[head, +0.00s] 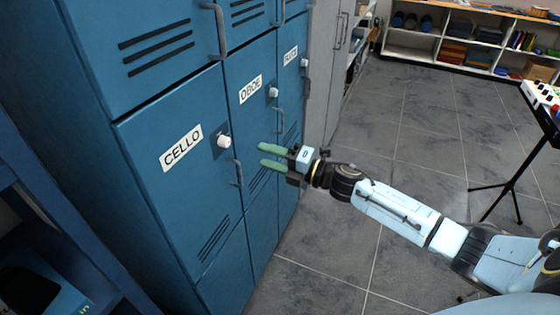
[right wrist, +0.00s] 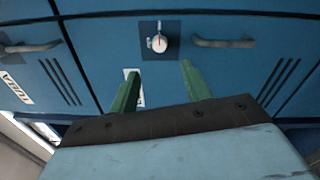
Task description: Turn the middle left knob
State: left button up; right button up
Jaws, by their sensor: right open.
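A blue locker bank fills the left of the head view. The CELLO door (head: 170,190) has a small white knob (head: 224,141) on a dark plate. The OBOE door (head: 249,130) has a white knob (head: 272,92), and a third knob (head: 304,62) sits further along. My right gripper (head: 268,155) is open and empty, its green fingers pointing toward the lockers, right of the CELLO knob in the picture. In the right wrist view, a white knob (right wrist: 159,43) on a dark plate lies beyond the open fingers (right wrist: 160,78), apart from them. I cannot tell which knob this is.
A door handle (head: 238,172) sticks out below the CELLO knob; another handle (right wrist: 222,43) is beside the knob in the wrist view. Grey floor (head: 330,260) is open right of the lockers. A black stand (head: 510,185) and shelves (head: 460,40) are further right.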

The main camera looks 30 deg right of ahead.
jog(key=shift+v, duration=1.4)
jog(key=shift+f, duration=0.1)
